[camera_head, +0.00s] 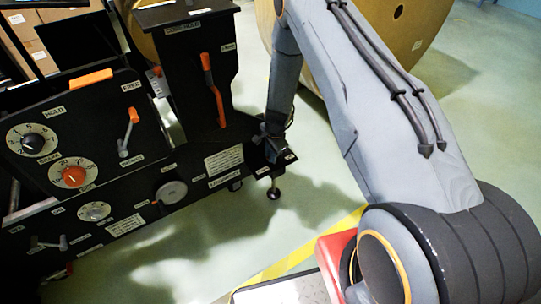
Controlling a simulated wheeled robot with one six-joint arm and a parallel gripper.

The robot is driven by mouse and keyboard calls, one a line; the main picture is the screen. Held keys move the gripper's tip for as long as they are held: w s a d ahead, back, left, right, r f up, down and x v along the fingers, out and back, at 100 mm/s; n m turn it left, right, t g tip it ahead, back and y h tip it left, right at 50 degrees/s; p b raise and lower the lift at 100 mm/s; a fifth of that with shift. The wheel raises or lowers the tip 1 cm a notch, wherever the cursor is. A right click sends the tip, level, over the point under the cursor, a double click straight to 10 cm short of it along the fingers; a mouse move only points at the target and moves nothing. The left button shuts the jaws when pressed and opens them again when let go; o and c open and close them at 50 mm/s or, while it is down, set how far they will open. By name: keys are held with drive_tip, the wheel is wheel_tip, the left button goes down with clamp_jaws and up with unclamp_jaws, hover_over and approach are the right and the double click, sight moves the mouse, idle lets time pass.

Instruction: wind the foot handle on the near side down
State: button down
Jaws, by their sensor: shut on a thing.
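The black machine (135,175) fills the left half of the head view. At its right end, a low bracket (262,171) carries a round levelling foot (273,193) that stands on the floor. My gripper (272,148) is at the top of this bracket, above the foot, with my forearm coming down to it from above. It is shut on the foot handle, which is mostly hidden behind the fingers. The fingers are small and dark here, so the handle's exact angle cannot be told.
The machine's front has dials (73,175), an orange-tipped lever (130,130) and a red lever (213,88). A large kraft roll (415,35) stands behind my arm. Yellow tape (290,260) crosses the floor, and the pale floor right of the foot is clear.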

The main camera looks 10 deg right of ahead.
idle(0.5)
drive_tip(key=c, duration=1.7)
unclamp_jaws()
drive_tip(key=r, duration=0.2)
drive_tip(key=s+r+p, duration=0.1)
drive_tip(key=r, duration=0.4)
drive_tip(key=shift+s+d+r, duration=0.2)
drive_tip(key=shift+r, duration=0.15)
